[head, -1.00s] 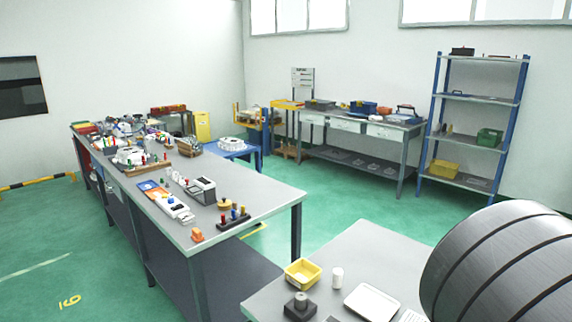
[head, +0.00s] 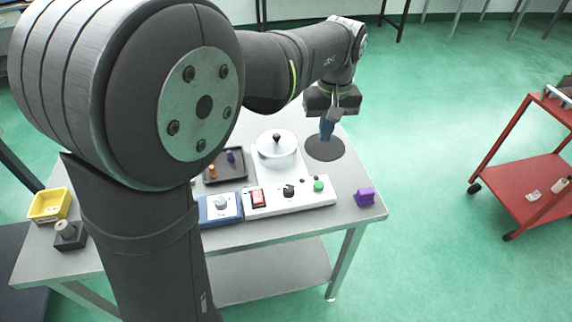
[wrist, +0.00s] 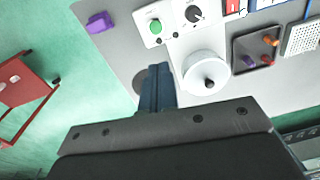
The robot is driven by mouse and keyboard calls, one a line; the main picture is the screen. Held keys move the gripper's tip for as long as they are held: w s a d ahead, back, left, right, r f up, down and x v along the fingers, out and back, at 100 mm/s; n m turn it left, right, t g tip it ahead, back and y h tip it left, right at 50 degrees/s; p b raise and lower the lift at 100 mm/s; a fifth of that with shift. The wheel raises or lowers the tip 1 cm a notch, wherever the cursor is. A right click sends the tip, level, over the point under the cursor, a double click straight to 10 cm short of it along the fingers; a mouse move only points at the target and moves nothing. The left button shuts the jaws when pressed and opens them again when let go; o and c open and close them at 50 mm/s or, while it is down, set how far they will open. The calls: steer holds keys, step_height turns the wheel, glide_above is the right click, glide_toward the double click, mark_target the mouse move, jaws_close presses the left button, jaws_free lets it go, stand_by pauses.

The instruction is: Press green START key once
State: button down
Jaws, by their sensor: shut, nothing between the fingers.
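The green START key (head: 319,185) is a round green button at the right end of a white control panel (head: 290,207). In the wrist view the green key (wrist: 155,27) shows clearly above my fingertips. My gripper (head: 326,138) points down, shut and empty, over a dark round disc (head: 337,154) on the table, behind the panel. In the wrist view my shut blue-grey fingers (wrist: 158,72) partly hide the disc. They are apart from the key. I cannot tell their exact height.
A white lidded pot (head: 277,153) stands left of my gripper. The panel also bears a black knob (head: 289,190) and a red switch (head: 258,198). A purple block (head: 365,197) lies right of the panel. A dark tray (head: 226,168) holds small pegs. A red cart (head: 528,185) stands at right.

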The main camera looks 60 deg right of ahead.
mark_target(323, 186)
step_height(323, 186, down, 6)
steer(key=s+m+t, duration=0.1)
steer(key=m+t, duration=0.7)
steer(key=m, duration=1)
steer(key=shift+f+t+h, duration=0.25)
steer(key=shift+t+h, duration=0.05)
steer(key=shift+t, duration=0.1)
steer(key=shift+s+d+f, duration=0.1)
steer(key=shift+f, duration=4.3)
steer(key=shift+f, duration=0.1)
steer(key=shift+f, duration=0.35)
